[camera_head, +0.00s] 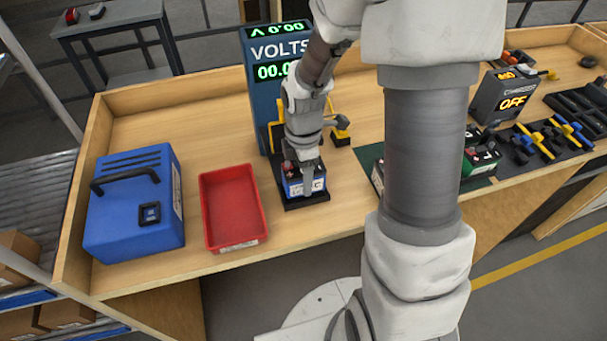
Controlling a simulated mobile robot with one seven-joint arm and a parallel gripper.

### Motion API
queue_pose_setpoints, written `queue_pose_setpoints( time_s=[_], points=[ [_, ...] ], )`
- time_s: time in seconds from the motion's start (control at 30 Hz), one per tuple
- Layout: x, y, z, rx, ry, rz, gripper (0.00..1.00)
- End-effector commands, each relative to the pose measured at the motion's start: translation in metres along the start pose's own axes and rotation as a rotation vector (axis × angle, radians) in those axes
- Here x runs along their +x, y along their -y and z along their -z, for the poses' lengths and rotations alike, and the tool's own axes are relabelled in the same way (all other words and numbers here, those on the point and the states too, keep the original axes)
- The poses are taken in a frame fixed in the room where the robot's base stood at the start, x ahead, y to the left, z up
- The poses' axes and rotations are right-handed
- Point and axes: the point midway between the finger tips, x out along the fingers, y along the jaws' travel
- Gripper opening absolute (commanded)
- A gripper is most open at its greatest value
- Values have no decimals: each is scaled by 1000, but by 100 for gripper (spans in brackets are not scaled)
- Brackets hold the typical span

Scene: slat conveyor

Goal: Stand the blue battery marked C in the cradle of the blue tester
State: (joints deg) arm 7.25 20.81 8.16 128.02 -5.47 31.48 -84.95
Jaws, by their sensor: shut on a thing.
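The blue tester (260,105) stands upright behind my arm, with VOLTS and green digits on its face, partly hidden. Its black cradle (304,204) lies on the bench in front of it. The blue battery marked C (318,185) is upright at the cradle, with a dark top and a red spot on it. My gripper (304,176) points down from above and is shut on this battery. One finger covers part of its front face. I cannot tell whether the battery's base rests fully in the cradle or is slightly above it.
A red tray (233,242) and a blue case (110,225) stand to the left. Yellow clamps (341,128) flank the tester. Other batteries (483,158) stand on a green mat to the right, partly behind my arm. A dark device (505,95) reads OFF.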

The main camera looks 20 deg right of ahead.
Motion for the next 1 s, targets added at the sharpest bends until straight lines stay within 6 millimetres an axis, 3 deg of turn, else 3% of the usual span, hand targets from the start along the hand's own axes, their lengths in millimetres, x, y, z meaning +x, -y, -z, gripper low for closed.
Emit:
queue_pose_setpoints(
  time_s=[0.87,0.9,1.0],
  points=[
    [20,0,0,1,0,-1,0],
    [20,0,0,0,0,-1,64],
    [20,0,0,0,0,-1,82]
  ],
)
